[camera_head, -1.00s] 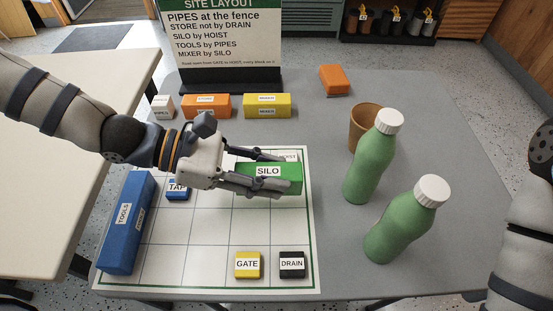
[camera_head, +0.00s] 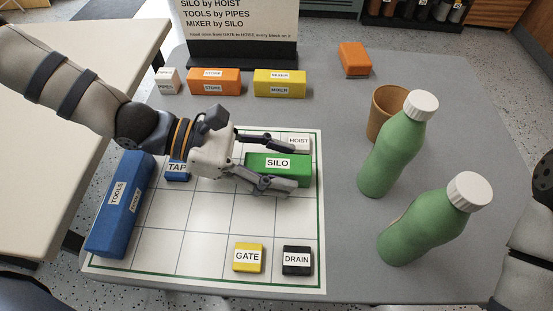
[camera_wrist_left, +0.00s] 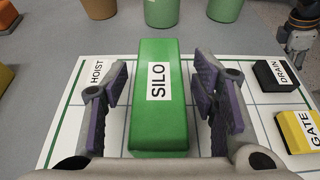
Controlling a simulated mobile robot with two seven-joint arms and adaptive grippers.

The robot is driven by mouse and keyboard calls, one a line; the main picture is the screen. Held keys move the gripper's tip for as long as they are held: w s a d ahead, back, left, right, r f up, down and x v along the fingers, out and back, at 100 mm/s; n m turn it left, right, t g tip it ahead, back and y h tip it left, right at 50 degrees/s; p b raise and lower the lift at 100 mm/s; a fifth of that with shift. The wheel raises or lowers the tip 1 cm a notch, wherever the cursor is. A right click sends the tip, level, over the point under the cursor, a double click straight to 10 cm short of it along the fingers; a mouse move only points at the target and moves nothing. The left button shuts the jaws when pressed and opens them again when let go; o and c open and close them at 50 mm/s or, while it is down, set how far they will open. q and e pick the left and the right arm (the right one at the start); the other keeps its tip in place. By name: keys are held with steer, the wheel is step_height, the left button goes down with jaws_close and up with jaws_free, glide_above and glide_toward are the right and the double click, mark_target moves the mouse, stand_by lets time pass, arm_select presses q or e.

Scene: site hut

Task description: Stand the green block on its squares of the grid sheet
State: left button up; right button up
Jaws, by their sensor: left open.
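The green block (camera_head: 262,164), labelled SILO, lies on the grid sheet (camera_head: 190,230) near its upper right, just below the white HOIST block (camera_head: 299,142). In the left wrist view the green block (camera_wrist_left: 158,115) sits between the two fingers, with a visible gap on each side. My left gripper (camera_head: 281,166) is open around it, one finger on the HOIST side and one on the near side. Its fingers also show in the left wrist view (camera_wrist_left: 160,95).
On the sheet are the blue TOOLS (camera_head: 122,205), blue TAP (camera_head: 177,171), yellow GATE (camera_head: 248,257) and black DRAIN (camera_head: 297,260) blocks. Behind it stand PIPES (camera_head: 168,80), STORE (camera_head: 214,81) and MIXER (camera_head: 280,83) blocks. Two green bottles (camera_head: 393,155) (camera_head: 428,222) and a brown cup (camera_head: 384,113) stand at right.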

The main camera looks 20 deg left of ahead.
arm_select(q)
steer(key=shift+r, duration=0.1)
steer(key=shift+a+r, duration=0.2)
steer(key=shift+r, duration=0.1)
steer(key=p+v, duration=0.4)
steer(key=v, duration=0.6)
steer(key=shift+a+r, duration=0.25)
steer(key=shift+s+a, duration=0.25)
steer(key=shift+a, duration=0.2)
arm_select(e)
steer(key=w+r+t, duration=0.1)
steer(key=w+r, duration=0.3)
steer(key=r, duration=0.1)
steer(key=shift+w+t, duration=0.4)
arm_select(q)
steer(key=shift+f, duration=0.1)
